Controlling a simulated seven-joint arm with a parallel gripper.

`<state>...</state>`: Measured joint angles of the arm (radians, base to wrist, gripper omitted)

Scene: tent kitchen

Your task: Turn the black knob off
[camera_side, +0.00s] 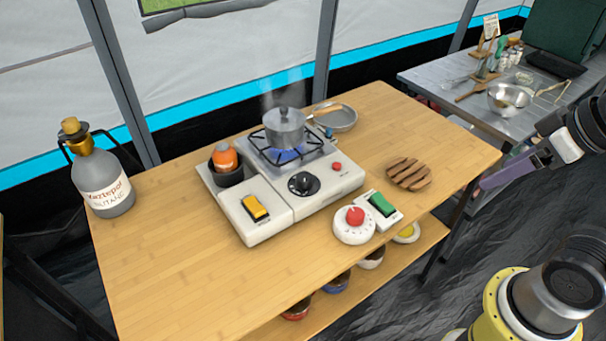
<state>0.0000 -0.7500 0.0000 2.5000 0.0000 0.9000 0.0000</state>
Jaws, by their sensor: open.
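The black knob (304,184) is on the sloped front of the white camping stove (335,185), in the side view. A blue flame (286,155) burns under a grey lidded pot (284,128) on the burner grate, and steam rises above the pot. My gripper (484,186) is at the right, beyond the table's right edge and well apart from the knob. It is open, and nothing shows between its fingers. The view of it is small and from the side.
A wooden trivet (408,174) lies right; a pan (341,118) stands behind.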

